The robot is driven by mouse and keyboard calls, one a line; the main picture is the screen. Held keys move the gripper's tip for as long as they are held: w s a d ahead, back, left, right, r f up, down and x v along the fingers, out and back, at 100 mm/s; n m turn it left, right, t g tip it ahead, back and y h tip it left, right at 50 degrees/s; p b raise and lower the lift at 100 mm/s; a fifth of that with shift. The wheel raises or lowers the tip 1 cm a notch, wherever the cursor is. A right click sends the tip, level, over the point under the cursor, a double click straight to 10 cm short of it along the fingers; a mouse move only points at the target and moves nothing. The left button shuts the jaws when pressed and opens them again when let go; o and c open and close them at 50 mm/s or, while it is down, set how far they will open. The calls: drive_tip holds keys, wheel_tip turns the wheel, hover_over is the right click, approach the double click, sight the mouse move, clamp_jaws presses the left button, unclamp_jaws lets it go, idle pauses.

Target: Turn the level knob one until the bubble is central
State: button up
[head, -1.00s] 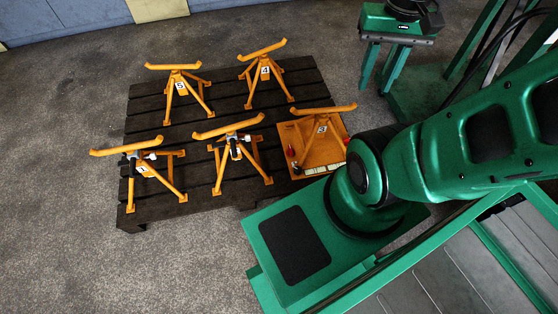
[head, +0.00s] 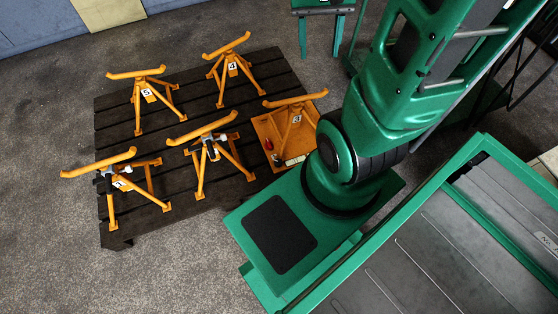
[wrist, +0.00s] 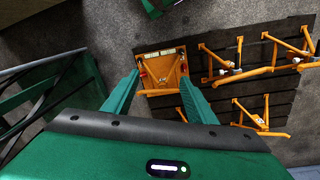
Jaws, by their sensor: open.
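An orange baseplate (head: 262,124) carries an orange jack stand (head: 296,108) at the right end of the dark pallet. A red knob (head: 268,143) shows at the plate's left side, and a pale level strip (head: 293,161) lies along its near edge. The bubble is too small to read. In the wrist view the plate (wrist: 160,84) appears between my fingers, farther away, with small red parts at its sides. My gripper (wrist: 160,80) is open and empty; in the head view my gripper (head: 320,57) is at the top, beyond the pallet, apart from the plate.
Several other orange stands stand on the slatted pallet (head: 180,150), left of and behind the plate. A green platform with a black pad (head: 280,234) is my own base. Bare grey floor (head: 60,230) lies around the pallet.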

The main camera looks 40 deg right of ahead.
drive_tip(key=w+d+f, duration=0.4)
drive_tip(key=w+f, duration=0.6)
drive_tip(key=f, duration=0.1)
drive_tip(key=m+y, duration=0.1)
drive_tip(key=m, duration=0.4)
hover_over(278, 162)
wheel_tip(278, 162, down, 51)
wheel_tip(278, 162, down, 10)
drive_tip(key=shift+d+f, duration=0.1)
drive_tip(key=shift+w, duration=0.1)
